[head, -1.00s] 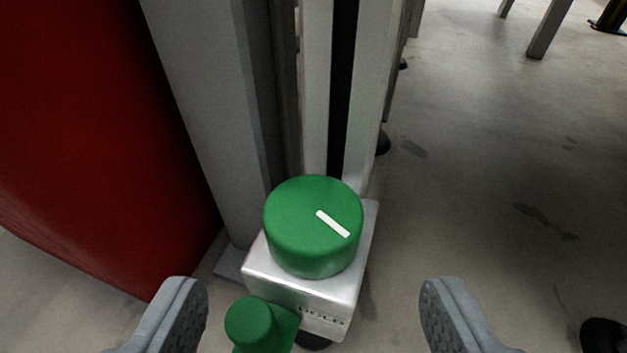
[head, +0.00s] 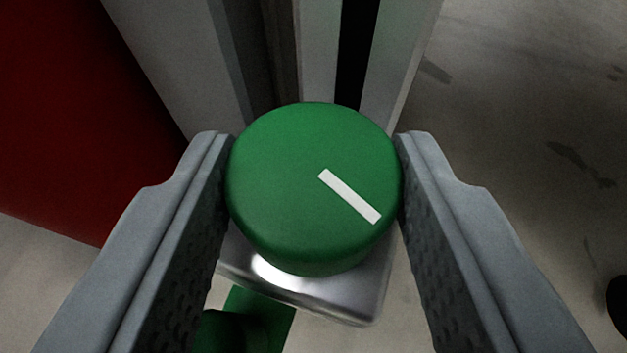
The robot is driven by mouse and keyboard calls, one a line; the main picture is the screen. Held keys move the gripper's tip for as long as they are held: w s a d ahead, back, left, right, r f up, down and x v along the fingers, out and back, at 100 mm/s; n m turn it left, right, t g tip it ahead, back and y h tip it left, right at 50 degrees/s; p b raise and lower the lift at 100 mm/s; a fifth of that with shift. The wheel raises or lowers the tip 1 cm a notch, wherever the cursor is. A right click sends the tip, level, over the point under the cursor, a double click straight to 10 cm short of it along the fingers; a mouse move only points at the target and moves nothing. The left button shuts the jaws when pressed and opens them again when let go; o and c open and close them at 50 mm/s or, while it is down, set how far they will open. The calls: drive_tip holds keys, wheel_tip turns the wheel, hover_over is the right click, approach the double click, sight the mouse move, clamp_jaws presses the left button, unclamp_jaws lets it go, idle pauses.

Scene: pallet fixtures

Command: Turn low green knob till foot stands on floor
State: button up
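The green knob (head: 290,190) is a round cap with a white line on its top. The line points to the lower right. The knob sits on a shiny metal block (head: 345,305) at the base of a grey upright. My gripper (head: 314,155) has one finger on each side of the knob, and both fingertips lie at its sides, seeming to touch it. A smaller green part (head: 250,325) shows in front of the block, partly hidden by the left finger. The foot below the block is hidden in this view.
A grey upright profile (head: 325,60) rises directly behind the knob. A large dark red surface (head: 70,110) stands close on the left. The concrete floor (head: 530,120) on the right is mostly clear, with a black object (head: 618,305) at the right edge.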

drive_tip(key=shift+c, duration=0.7)
drive_tip(key=shift+a+m+h, duration=0.15)
drive_tip(key=shift+m+h, duration=0.15)
drive_tip(key=shift+a+m+h, duration=0.1)
drive_tip(key=shift+m+h, duration=0.5)
drive_tip(key=shift+h, duration=0.1)
drive_tip(key=m+h, duration=0.1)
drive_tip(key=m+g+h, duration=0.1)
drive_tip(key=h, duration=0.1)
drive_tip(key=m+h, duration=0.1)
drive_tip(key=m, duration=0.1)
drive_tip(key=shift+w+a+g+h, duration=0.1)
drive_tip(key=shift+a+g+h, duration=0.2)
drive_tip(key=shift+g, duration=0.1)
drive_tip(key=m+g+h, duration=0.1)
drive_tip(key=m, duration=0.1)
drive_tip(key=m+g+h, duration=0.3)
drive_tip(key=h, duration=0.1)
drive_tip(key=shift+w+a+m, duration=0.15)
drive_tip(key=shift+w+m, duration=0.1)
drive_tip(key=shift+m, duration=0.15)
drive_tip(key=shift+g, duration=0.4)
